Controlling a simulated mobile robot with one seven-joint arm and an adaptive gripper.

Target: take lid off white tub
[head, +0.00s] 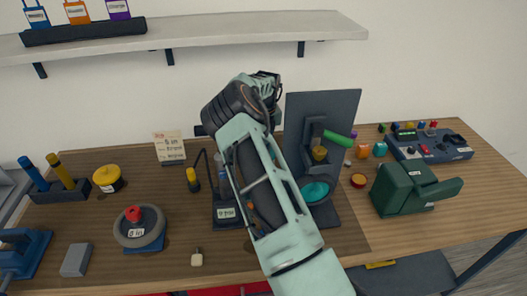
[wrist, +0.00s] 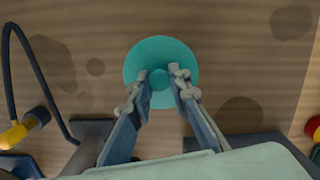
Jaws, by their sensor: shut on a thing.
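A round teal lid (wrist: 160,48) with a small knob is in the wrist view. My gripper (wrist: 160,75) is over it, with its two fingers closed on the knob from both sides. The lid hides whatever is below it, so I cannot tell whether it sits on a tub or is held clear. No white tub shows in either view. In the head view my arm covers the middle of the table, and my fingers and the lid are hidden behind it.
A dark upright stand (head: 326,110) and a green machine (head: 408,188) are right of my arm. A yellow round container (head: 107,179), a grey ring (head: 139,237) and a note card (head: 169,147) are left. A shelf (head: 200,36) hangs above. A black cable (wrist: 40,75) runs beside my gripper.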

